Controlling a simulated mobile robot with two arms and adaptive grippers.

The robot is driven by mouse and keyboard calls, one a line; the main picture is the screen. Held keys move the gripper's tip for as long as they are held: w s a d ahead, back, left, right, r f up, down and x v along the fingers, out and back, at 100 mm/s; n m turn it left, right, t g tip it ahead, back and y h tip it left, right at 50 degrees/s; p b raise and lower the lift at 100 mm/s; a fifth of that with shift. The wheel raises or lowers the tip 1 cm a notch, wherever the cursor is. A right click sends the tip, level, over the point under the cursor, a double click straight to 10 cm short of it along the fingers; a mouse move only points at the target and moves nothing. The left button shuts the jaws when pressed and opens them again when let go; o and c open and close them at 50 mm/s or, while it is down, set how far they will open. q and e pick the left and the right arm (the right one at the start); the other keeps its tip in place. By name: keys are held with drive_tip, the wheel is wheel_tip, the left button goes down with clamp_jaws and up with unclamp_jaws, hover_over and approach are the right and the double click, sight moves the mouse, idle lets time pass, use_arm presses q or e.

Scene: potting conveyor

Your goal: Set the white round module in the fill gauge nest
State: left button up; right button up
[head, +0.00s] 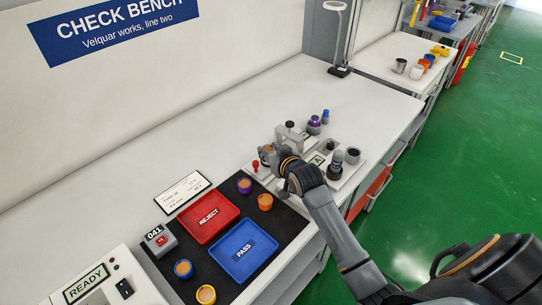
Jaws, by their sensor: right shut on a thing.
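My right gripper (271,160) is low over the back of the check bench, at the near left side of the fixture plate. It is shut on a small round module (267,149), of which a brownish top shows; the fingers hide most of it, so its white wall is hard to make out. A grey bracket-like gauge (290,134) stands just beyond the gripper. The gauge's nest is hidden or too small to tell, and I cannot tell whether the module touches it. My left gripper is not in view.
A red REJECT tray (233,208) and a blue PASS tray (272,247) lie on a black mat with purple, orange, blue and yellow modules around them. Dark cylinders (352,156) and a purple-topped piece (314,121) stand near the gauge.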

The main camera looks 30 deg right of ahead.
wheel_tip(320, 180, down, 2)
drive_tip(key=shift+f, duration=0.15)
drive_tip(key=shift+s+d+f, duration=0.1)
drive_tip(key=shift+f, duration=0.05)
drive_tip(key=shift+f, duration=0.1)
drive_tip(key=o, duration=0.9)
drive_tip(key=shift+c, duration=0.2)
drive_tip(key=shift+s, duration=0.1)
drive_tip(key=v, duration=1.2)
